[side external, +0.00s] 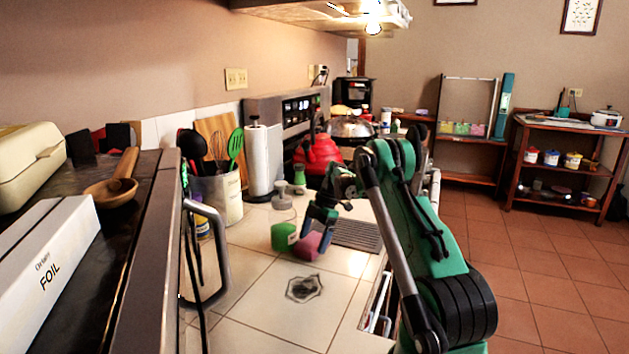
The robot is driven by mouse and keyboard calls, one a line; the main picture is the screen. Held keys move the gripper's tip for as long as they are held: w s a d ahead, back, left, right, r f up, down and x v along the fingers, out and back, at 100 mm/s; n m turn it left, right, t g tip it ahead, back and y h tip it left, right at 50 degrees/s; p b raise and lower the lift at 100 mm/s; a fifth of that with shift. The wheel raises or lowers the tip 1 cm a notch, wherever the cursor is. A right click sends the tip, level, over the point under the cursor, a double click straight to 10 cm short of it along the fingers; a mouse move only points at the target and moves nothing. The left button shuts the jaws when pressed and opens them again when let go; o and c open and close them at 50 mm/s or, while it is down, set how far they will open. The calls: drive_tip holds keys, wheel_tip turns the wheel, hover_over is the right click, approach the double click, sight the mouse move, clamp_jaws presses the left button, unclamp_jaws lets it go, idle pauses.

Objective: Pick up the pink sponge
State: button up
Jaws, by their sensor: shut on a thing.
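The pink sponge (307,246) is at the white tiled counter, below and between the fingers of my gripper (316,230). My gripper points down and is shut on the pink sponge; its fingers hide part of the sponge's top. A green block (284,237), perhaps another sponge, is just to the left of the pink one. I cannot tell whether the pink sponge still touches the counter.
A dark drain grate (345,234) lies to the right. A utensil crock (217,197) and paper towel roll (262,160) stand to the left, and a red kettle (318,154) behind. Bare tiles (255,310) lie in front, around a dark patterned tile (303,288).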

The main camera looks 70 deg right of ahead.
sight(309, 244)
drive_tip(key=shift+r, duration=0.15)
drive_tip(key=c, duration=0.3)
drive_tip(key=shift+r, duration=0.25)
drive_tip(key=shift+c, duration=0.2)
drive_tip(key=r, duration=0.3)
drive_tip(key=shift+s+a, duration=0.25)
drive_tip(key=s+a, duration=0.7)
drive_tip(key=a, duration=0.1)
drive_tip(key=s+a, duration=0.4)
drive_tip(key=a, duration=0.1)
drive_tip(key=shift+s+f, duration=0.15)
drive_tip(key=shift+s, duration=0.2)
drive_tip(key=shift+c, duration=0.2)
